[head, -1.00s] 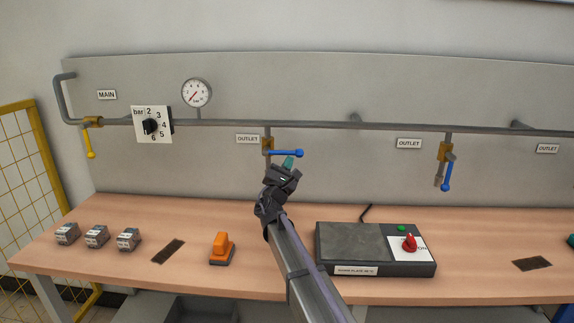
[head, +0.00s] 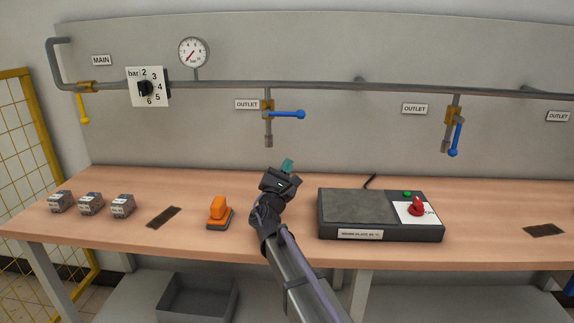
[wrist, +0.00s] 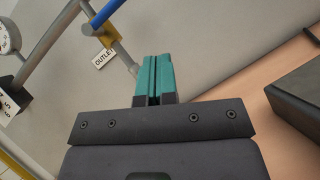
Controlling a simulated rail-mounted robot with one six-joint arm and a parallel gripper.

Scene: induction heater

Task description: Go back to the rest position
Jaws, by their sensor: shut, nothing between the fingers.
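My gripper (head: 287,166) is in front of the back panel, above the bench, between the orange-handled tool and the heater plate. Its teal fingers (wrist: 154,80) are together in the wrist view, with nothing held. The blue-handled outlet valve (head: 267,106) is above and behind it, with the handle horizontal, pointing right. The gripper is apart from that valve in the head view. In the wrist view the blue handle (wrist: 101,15) shows at upper left.
The heater plate (head: 357,207) with a red knob (head: 417,206) stands right of my arm. The orange-handled tool (head: 219,211) and several grey blocks (head: 91,204) are on the bench at left. A second outlet valve (head: 454,122) has its handle down. A dark bin (head: 197,298) is below.

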